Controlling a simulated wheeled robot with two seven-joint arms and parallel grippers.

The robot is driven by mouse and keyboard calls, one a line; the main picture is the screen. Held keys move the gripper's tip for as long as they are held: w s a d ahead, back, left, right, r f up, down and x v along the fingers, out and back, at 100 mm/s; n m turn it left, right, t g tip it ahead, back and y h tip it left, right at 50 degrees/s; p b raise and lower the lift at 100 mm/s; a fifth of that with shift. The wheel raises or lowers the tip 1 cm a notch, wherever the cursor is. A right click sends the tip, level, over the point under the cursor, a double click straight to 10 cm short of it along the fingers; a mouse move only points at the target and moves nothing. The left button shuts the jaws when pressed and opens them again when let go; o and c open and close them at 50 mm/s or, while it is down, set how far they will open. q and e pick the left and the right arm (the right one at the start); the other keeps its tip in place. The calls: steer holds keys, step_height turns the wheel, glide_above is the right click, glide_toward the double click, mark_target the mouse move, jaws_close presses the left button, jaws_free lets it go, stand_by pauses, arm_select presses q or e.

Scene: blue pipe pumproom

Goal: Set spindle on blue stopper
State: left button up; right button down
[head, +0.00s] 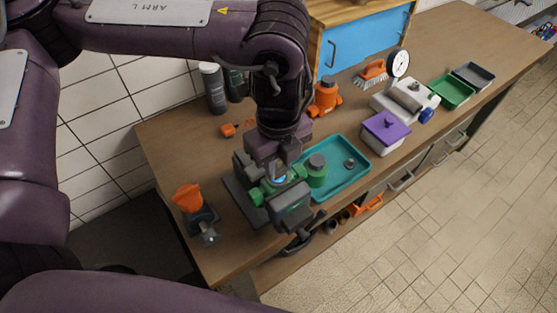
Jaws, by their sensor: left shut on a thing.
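My left gripper (277,184) points down over the green valve body (257,194) on a dark base plate (238,201). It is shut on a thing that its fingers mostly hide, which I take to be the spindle. A small blue piece (281,179), likely the blue stopper, shows between the fingers at the green body. I cannot tell whether the held thing touches it. My right gripper is not in view.
A teal tray (334,190) beside the gripper holds a green part with a dark top (316,170) and a small grey part (350,163). An orange funnel piece (188,198) stands left. A purple-lidded box (386,128) stands right. The bench's front edge runs close by.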

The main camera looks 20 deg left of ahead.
arm_select(q)
steer(key=shift+f, duration=0.45)
stand_by(0.4)
steer(key=o, duration=1)
steer(key=shift+c, duration=0.2)
steer(key=shift+r, duration=0.1)
step_height(320, 180, up, 7)
steer(key=p, duration=0.7)
